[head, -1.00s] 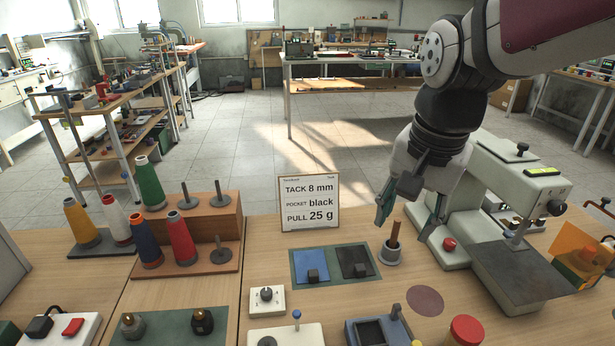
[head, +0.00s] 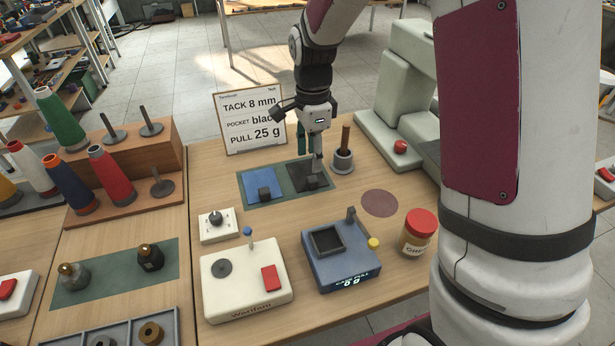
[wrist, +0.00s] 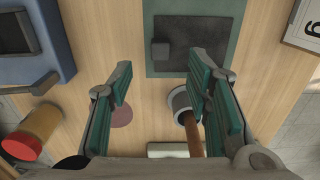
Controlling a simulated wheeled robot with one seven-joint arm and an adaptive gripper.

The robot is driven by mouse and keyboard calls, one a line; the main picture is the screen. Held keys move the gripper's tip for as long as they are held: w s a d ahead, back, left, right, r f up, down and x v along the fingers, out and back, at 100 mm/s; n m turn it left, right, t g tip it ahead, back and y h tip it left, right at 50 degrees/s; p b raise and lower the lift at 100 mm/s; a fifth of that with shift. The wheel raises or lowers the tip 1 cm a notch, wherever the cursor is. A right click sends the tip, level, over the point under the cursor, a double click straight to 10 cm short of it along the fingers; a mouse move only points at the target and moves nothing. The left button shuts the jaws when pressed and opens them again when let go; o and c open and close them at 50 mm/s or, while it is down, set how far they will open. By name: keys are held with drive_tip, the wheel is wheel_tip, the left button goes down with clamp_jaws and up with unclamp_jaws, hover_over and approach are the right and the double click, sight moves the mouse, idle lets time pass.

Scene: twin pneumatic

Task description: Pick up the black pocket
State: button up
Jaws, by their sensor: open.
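The black pocket (head: 296,174) lies flat on the right half of a green mat (head: 282,204), with a small dark block standing up from it. In the wrist view the black pocket (wrist: 205,22) is at the top, its dark block (wrist: 161,50) just ahead of the gap between my fingers. My gripper (head: 309,158) is open and empty, pointing down over the pocket and partly hiding it in the head view. In the wrist view the teal fingers of my gripper (wrist: 160,88) are wide apart. Their height above the block is hard to tell.
A blue pocket (head: 262,179) lies left of the black one. A grey cup (head: 343,160) with a wooden-handled tool stands close to the right finger. A sign (head: 249,118) stands behind, a blue scale (head: 340,264) in front. A purple disc (head: 379,203) lies on clear table.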

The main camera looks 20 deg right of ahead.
sight(310, 179)
drive_tip(key=shift+a+f+b, duration=0.15)
drive_tip(key=shift+f+b, duration=0.1)
drive_tip(key=shift+f, duration=1.7)
drive_tip(key=shift+a+f+b, duration=0.1)
drive_tip(key=shift+f+b, duration=0.1)
drive_tip(key=shift+f, duration=1.75)
clamp_jaws()
